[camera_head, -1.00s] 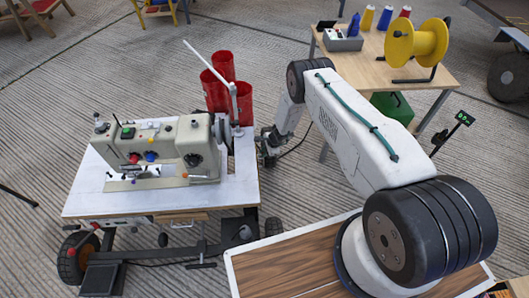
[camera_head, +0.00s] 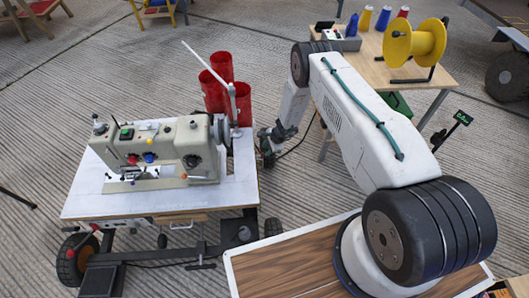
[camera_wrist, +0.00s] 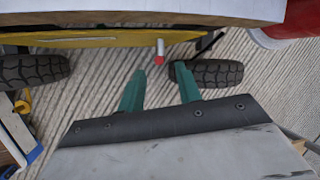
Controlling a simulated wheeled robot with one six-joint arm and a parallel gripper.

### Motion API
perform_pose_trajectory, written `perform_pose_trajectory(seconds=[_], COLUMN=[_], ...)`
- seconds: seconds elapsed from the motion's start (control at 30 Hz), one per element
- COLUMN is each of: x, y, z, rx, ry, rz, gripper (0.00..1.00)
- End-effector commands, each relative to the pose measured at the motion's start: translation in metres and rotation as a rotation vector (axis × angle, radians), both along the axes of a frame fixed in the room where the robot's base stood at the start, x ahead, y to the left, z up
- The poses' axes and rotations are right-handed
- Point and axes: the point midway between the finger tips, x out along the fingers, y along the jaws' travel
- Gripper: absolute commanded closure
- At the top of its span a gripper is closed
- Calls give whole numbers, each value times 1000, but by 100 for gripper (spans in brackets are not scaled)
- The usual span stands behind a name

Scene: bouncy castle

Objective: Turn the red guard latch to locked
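In the wrist view a short pale rod with a red end (camera_wrist: 159,58) sticks out beneath the table edge, by a yellow rail. It may be the red guard latch; I cannot tell its setting. My gripper (camera_wrist: 161,77) has two teal fingers spread apart with nothing between them. The red end shows in the gap beyond the tips, apart from both fingers as far as I can see. In the head view my gripper (camera_head: 268,148) is beside the right edge of the sewing table (camera_head: 230,192). The latch is not discernible there.
A sewing machine (camera_head: 160,150) stands on the table, with red cylinders (camera_head: 218,92) behind it. Black wheels (camera_wrist: 215,73) sit under the table. A wooden table (camera_head: 375,70) with spools and a yellow reel (camera_head: 415,42) stands at the back right. Bare floor lies between the tables.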

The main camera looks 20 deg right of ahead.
Motion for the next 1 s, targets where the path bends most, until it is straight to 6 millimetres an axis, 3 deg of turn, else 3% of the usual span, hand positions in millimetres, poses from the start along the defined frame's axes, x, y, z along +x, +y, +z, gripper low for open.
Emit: perform_pose_trajectory(seconds=[0.1,0.27,0.67,1.0], x=[-4,-7,-8,15], y=[-6,-11,-16,-20], z=[17,29,25,26], rx=[0,0,-2,27], ry=[0,-1,-2,0], rz=[0,-1,8,356], gripper=[66,66,66,66])
